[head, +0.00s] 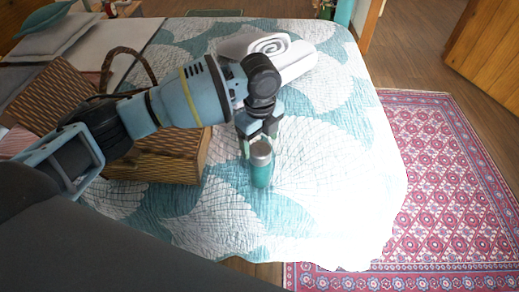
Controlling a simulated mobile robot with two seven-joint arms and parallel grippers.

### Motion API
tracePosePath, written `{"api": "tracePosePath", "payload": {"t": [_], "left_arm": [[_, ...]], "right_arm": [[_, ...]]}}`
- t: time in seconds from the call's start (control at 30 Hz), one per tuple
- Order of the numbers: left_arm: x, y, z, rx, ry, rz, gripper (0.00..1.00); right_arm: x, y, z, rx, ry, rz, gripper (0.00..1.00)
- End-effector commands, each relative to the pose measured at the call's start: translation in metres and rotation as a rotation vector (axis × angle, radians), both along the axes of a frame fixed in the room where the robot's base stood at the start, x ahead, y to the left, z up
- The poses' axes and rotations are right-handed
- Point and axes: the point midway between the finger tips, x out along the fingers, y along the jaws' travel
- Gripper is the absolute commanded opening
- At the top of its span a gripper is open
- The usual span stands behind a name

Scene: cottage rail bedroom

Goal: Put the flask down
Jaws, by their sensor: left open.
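The flask (261,170) is teal with a grey top and stands upright on the bed's teal and white quilt (330,190). My left gripper (258,146) comes in from the left and is at the flask's top, pointing down. Its jaws are open, with a finger on each side near the cap. Whether a finger touches the flask cannot be told. My right gripper is not in view.
A woven basket (165,165) with a handle stands left of the flask, under my arm. A rolled white towel (290,55) lies behind. The quilt right of the flask is clear. A red patterned rug (450,190) covers the floor at right.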

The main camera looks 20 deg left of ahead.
Motion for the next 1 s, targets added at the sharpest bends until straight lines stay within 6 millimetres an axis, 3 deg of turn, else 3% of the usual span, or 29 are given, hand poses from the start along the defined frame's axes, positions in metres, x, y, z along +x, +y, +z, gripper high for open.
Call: {"api": "tracePosePath", "payload": {"t": [0.2, 0.4, 0.9, 1.0], "left_arm": [[0.0, 0.0, 0.041, 0.0, -0.002, -0.001, 0.77], [0.0, 0.0, 0.058, -0.001, 0.0, -0.001, 0.77], [0.0, 0.0, 0.061, 0.0, 0.001, -0.001, 0.77], [-0.003, -0.004, 0.054, -0.012, 0.003, 0.006, 0.77]], "right_arm": [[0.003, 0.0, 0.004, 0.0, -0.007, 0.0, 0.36], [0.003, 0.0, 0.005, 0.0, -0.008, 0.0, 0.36], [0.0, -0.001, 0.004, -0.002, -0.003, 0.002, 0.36], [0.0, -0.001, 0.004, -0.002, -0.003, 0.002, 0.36]]}}
